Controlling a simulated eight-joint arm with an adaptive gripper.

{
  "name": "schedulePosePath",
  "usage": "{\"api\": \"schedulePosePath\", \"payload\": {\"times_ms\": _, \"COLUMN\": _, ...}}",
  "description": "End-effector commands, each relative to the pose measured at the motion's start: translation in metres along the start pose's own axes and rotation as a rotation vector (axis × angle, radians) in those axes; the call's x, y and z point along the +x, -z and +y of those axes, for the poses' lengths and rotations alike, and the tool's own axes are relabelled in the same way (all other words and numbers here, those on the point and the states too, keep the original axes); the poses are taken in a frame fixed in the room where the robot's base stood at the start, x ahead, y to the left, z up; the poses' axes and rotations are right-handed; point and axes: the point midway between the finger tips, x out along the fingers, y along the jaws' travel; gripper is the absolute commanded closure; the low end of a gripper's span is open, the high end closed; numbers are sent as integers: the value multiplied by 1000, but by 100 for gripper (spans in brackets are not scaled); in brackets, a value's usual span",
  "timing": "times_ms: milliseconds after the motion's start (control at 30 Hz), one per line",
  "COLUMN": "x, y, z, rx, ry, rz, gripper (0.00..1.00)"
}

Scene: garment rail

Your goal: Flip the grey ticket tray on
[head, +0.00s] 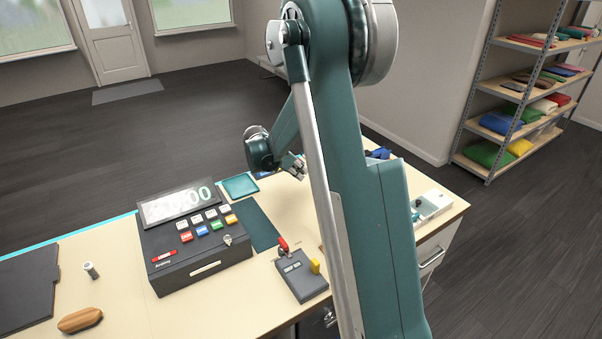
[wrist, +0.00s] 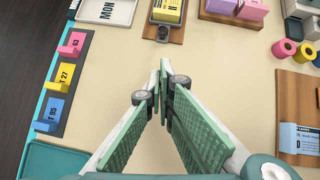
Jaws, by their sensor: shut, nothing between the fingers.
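My gripper (wrist: 160,88) is shut and empty, with its green-padded fingers together above the bare tabletop. In the head view my gripper (head: 299,168) is small and partly behind my arm. A dark grey tray (wrist: 53,136) lies at the left in the wrist view, apart from the fingers. It bears a pink ticket marked 63 (wrist: 71,45), a yellow one marked 27 (wrist: 66,75) and a blue one marked 95 (wrist: 53,107). In the head view a grey box (head: 301,281) with a yellow block and a red part stands near the front. I cannot tell its switch state.
A dark cash register (head: 187,262) stands left of the grey box. A teal tray (head: 240,186) lies behind it.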

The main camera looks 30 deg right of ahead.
Motion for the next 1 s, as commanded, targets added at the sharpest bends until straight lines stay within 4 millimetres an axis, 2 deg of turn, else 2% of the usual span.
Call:
{"api": "schedulePosePath", "payload": {"times_ms": 600, "x": 85, "y": -3, "z": -1, "rx": 1, "ry": 1, "rz": 0, "gripper": 100}}
{"api": "schedulePosePath", "payload": {"times_ms": 800, "x": 102, "y": -18, "z": 0, "rx": 0, "ry": 0, "rz": 0, "gripper": 100}}
{"api": "schedulePosePath", "payload": {"times_ms": 1000, "x": 109, "y": -24, "z": 0, "rx": -1, "ry": 0, "rz": 0, "gripper": 100}}
